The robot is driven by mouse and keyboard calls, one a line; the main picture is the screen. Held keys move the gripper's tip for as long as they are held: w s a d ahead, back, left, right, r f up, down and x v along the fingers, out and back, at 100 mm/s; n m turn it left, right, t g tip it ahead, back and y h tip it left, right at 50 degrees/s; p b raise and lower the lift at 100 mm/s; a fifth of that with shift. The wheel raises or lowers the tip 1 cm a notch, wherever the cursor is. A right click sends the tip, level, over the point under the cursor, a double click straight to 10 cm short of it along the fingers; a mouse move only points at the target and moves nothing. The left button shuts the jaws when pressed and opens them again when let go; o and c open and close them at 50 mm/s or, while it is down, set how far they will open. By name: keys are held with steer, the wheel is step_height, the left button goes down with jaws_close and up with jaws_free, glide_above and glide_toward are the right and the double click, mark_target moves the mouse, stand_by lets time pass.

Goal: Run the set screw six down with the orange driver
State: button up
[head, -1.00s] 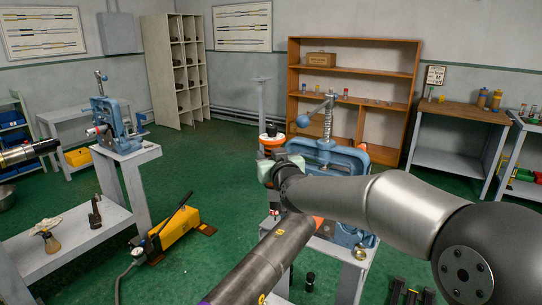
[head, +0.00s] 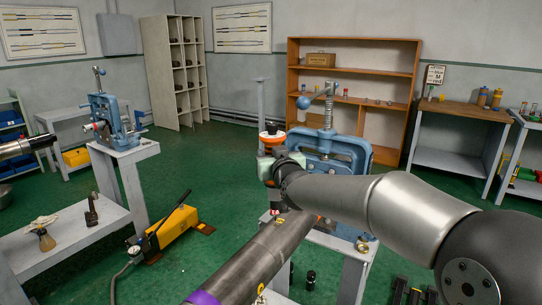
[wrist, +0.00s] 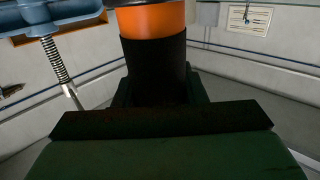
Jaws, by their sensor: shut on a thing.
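The orange driver (head: 272,139) stands upright in my gripper (head: 268,165), left of the blue vise. My gripper is shut on it. The wrist view shows its orange band (wrist: 152,22) and black grip (wrist: 153,68) between the jaws (wrist: 160,122). Below my gripper, a small red and dark part shows close to the grey pipe (head: 268,250); I cannot tell whether the driver's tip touches anything. The pipe has yellow marks and a purple band near the bottom edge. Set screw six cannot be made out.
The blue vise (head: 357,157) with its tall screw stands just right of my gripper, partly behind my arm. A second blue vise (head: 110,112) stands on a bench at left. A yellow pump (head: 172,231) lies on the green floor. A brown shelf (head: 352,47) stands behind.

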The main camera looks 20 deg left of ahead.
steer(key=shift+f+b, duration=1.1)
steer(key=shift+b, duration=0.55)
stand_by(2.6)
steer(key=shift+r, duration=0.15)
steer(key=shift+r+p, duration=1.25)
steer(key=shift+r, duration=1.45)
